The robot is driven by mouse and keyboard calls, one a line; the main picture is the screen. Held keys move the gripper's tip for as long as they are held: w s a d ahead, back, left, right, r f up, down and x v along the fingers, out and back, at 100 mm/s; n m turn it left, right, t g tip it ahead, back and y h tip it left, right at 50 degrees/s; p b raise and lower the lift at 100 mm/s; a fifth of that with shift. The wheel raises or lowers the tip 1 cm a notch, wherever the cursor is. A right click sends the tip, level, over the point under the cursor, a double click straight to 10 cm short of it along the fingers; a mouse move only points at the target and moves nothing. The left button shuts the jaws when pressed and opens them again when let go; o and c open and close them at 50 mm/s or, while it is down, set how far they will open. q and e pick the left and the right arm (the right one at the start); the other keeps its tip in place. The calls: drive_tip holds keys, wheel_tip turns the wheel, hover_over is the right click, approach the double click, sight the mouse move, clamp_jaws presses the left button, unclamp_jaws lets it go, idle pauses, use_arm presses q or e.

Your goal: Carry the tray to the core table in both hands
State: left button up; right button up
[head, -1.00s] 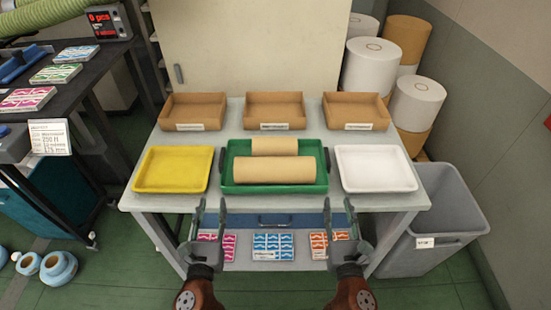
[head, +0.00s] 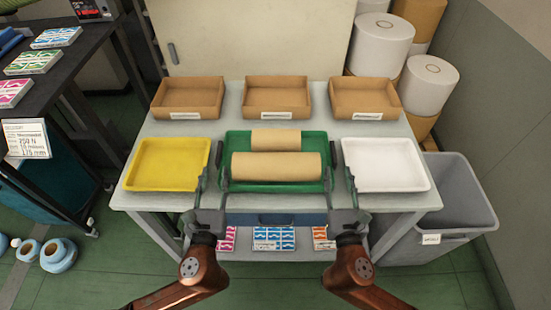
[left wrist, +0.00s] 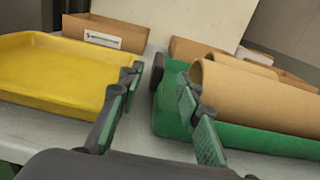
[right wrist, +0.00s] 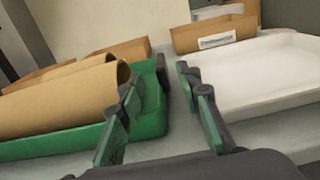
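The green tray (head: 277,186) sits on the grey table and holds two cardboard cores, a long one (head: 276,166) in front and a shorter one (head: 275,139) behind. It has a dark handle at each end, seen in the left wrist view (left wrist: 157,72) and the right wrist view (right wrist: 161,70). My left gripper (head: 212,178) is open and empty at the tray's left end, fingers spread to either side of the handle's line. My right gripper (head: 340,178) is open likewise at the right end. Contact with the handles cannot be told.
A yellow tray (head: 167,165) lies close left of my left gripper, and a white tray (head: 385,165) close right of my right one. Three cardboard boxes, one in the middle (head: 277,97), line the back. A grey bin (head: 460,200) stands right; a dark bench (head: 50,105) stands left.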

sight(217, 163)
use_arm(q)
drive_tip(key=shift+w, duration=0.1)
use_arm(e)
drive_tip(key=shift+w, duration=0.1)
